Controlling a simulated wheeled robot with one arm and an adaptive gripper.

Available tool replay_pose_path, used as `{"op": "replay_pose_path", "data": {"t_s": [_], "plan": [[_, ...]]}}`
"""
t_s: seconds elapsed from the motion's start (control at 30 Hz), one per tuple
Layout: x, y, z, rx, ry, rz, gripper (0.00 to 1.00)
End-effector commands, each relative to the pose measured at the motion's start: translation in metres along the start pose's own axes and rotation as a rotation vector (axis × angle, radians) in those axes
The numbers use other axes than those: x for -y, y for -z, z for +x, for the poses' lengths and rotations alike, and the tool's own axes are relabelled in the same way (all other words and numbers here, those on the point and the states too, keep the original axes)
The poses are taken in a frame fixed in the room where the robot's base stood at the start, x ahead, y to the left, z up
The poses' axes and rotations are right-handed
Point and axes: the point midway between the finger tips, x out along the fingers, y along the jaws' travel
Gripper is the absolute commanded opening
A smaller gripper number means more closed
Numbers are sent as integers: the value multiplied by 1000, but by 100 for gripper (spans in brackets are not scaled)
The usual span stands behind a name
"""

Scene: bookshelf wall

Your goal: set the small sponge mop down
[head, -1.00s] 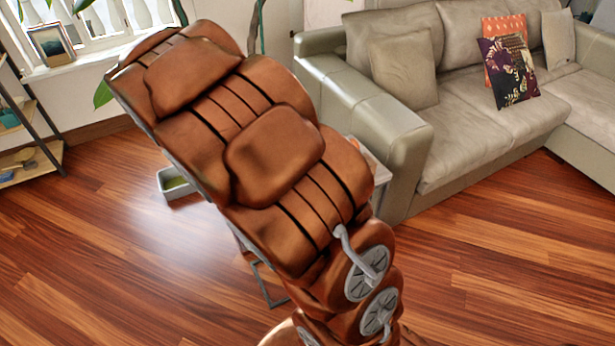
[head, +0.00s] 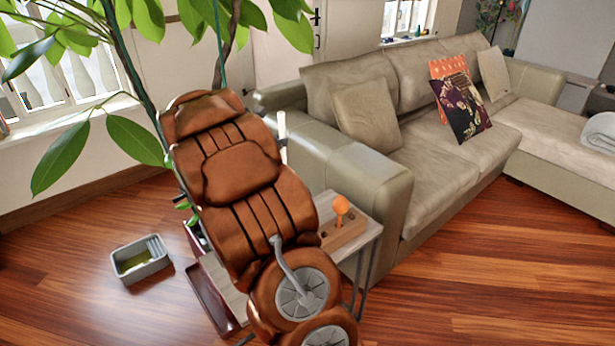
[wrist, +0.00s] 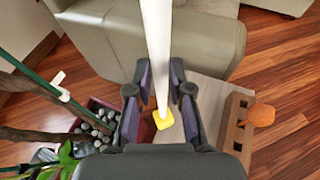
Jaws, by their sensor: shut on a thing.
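The small sponge mop has a white handle (wrist: 158,40) and a yellow sponge head (wrist: 163,119) in the wrist view. My gripper (wrist: 160,80) is shut on the handle. The sponge head shows beyond the fingers, over the light top of a small side table (wrist: 208,95); I cannot tell whether it touches. The side table (head: 360,248) stands beside the sofa's arm.
A wooden block with an orange knob (head: 340,212) sits on the side table. The beige sofa (head: 385,185) is close behind. A planter of stones (wrist: 95,122) with a leafy plant stands left of the table. A grey tray (head: 141,262) lies on the floor. The right floor is clear.

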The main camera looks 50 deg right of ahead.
Motion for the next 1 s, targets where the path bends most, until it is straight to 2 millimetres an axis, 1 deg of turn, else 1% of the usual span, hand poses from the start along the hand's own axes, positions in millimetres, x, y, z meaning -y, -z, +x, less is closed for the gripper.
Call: {"op": "replay_pose_path", "data": {"t_s": [0.03, 0.3, 0.47, 0.67, 0.77, 0.8, 0.9, 1.0], "plan": [[10, -2, 8, -1, 4, 2, 0], [53, -11, 47, -1, 4, 2, 0], [74, -14, 66, -2, 4, 4, 0], [83, -17, 75, 0, 1, 1, 0], [91, -18, 81, -1, 3, 3, 0], [93, -16, 84, -3, 2, 3, 0], [91, 0, 88, -6, -1, 1, 0], [91, 8, 92, -2, -1, 2, 0]]}}
